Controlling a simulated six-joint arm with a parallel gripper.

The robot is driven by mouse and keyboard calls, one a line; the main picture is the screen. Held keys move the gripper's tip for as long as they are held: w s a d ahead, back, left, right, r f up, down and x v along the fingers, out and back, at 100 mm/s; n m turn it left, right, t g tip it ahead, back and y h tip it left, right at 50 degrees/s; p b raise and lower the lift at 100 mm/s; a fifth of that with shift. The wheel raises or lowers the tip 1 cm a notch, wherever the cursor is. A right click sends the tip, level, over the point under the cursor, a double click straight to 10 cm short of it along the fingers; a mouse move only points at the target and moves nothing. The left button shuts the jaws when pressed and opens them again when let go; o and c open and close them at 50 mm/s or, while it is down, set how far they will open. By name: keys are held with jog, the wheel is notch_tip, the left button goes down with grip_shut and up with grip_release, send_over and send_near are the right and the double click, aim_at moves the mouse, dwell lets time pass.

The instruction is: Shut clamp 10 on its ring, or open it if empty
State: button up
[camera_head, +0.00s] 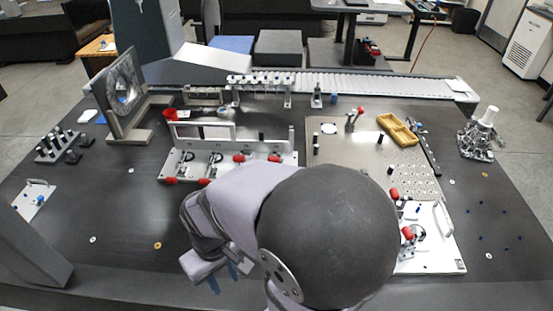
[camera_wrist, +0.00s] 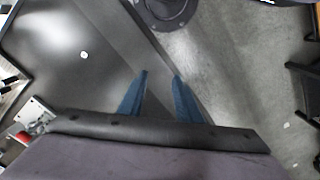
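Several red-handled toggle clamps are in the head view; no number is readable, so I cannot tell which is clamp 10. A row of red handles (camera_head: 239,158) is along the white fixture plate (camera_head: 190,170) at centre left. Two more red handles (camera_head: 407,234) are on the white plate (camera_head: 440,262) at the right front, partly hidden by my arm. My gripper (camera_head: 223,280) is near the table's front edge, left of my arm, away from all clamps. In the wrist view its blue fingers (camera_wrist: 160,76) are apart with nothing between them.
A drilled plate (camera_head: 350,180) with a yellow tray (camera_head: 397,130) is at centre right. A round-faced stand (camera_head: 122,85) is at back left. A silver part with a white top (camera_head: 482,130) stands at right. The left front of the table is mostly clear, with small washers (camera_head: 157,245).

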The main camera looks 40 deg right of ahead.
jog(key=shift+d+f, duration=0.1)
jog(key=shift+d, duration=0.05)
grip_shut()
jog(key=s+d+f+m+g+b, duration=0.2)
jog(key=s+d+f+m+b, duration=0.15)
jog(key=d+f, duration=0.3)
jog(key=w+d+f+m+t+b, duration=0.2)
jog(key=w+d+f+m, duration=0.1)
jog(key=w+d, duration=0.45)
jog(key=w+d+f+m+t+b, duration=0.1)
jog(key=w+d+f+m+t, duration=0.1)
jog(key=w+d+f, duration=0.35)
jog(key=w+d+r+t+h, duration=0.6)
jog(key=w+d+r+h, duration=0.2)
jog(key=w+d+r, duration=0.8)
jog(key=shift+d+r, duration=0.2)
jog(key=shift+d, duration=0.55)
